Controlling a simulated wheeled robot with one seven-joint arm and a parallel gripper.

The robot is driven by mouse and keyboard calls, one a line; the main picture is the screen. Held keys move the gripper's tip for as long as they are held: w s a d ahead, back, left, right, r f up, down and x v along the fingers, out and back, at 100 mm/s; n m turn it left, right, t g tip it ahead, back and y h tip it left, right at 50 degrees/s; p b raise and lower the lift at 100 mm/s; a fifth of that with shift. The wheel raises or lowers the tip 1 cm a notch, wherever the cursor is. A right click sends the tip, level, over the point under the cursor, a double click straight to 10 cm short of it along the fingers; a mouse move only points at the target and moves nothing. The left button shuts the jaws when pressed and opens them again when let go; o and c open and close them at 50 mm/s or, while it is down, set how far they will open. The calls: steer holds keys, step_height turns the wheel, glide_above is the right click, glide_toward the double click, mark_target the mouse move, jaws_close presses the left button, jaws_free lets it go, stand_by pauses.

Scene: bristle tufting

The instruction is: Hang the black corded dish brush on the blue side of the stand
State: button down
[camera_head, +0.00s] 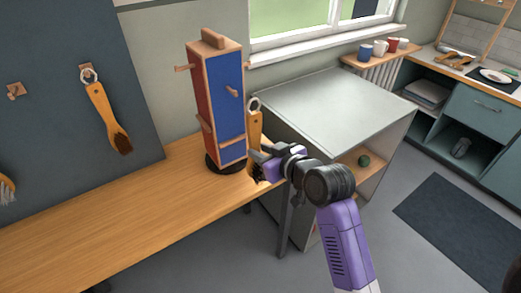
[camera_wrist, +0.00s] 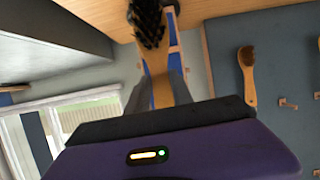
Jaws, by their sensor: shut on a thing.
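The stand (camera_head: 227,112) is a tall block on a dark round base on the wooden table, with a red face at left and a blue face (camera_head: 229,80) at right. A wooden peg (camera_head: 232,91) sticks out of the blue face. My gripper (camera_head: 259,157) is shut on a dish brush (camera_head: 255,128), just right of the stand. The brush is roughly upright, with a pale loop at the top and dark bristles below. In the wrist view its wooden handle (camera_wrist: 161,94) sits between my fingers and its black bristles (camera_wrist: 148,22) show. Part of the stand shows behind it.
Another wooden brush (camera_head: 109,118) hangs on the grey-blue wall board, beside an empty hook (camera_head: 15,90). A grey cabinet (camera_head: 325,97) stands right of the stand. The wooden table (camera_head: 110,230) is clear left of the stand. Mugs stand on the far sill.

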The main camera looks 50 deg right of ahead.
mark_target(256, 142)
steer(key=w+d+f+b, duration=0.1)
steer(key=w+d+b, duration=0.1)
steer(key=w, duration=0.8)
steer(key=shift+d+f+b, duration=0.3)
steer(key=shift+d+b, duration=0.05)
steer(key=shift+d, duration=0.1)
stand_by(0.5)
steer(key=shift+w, duration=0.1)
stand_by(0.4)
steer(key=c, duration=1)
jaws_free()
steer(key=shift+c, duration=0.2)
steer(key=shift+p+v, duration=1.9)
steer(key=shift+v, duration=1.6)
steer(key=shift+f, duration=0.1)
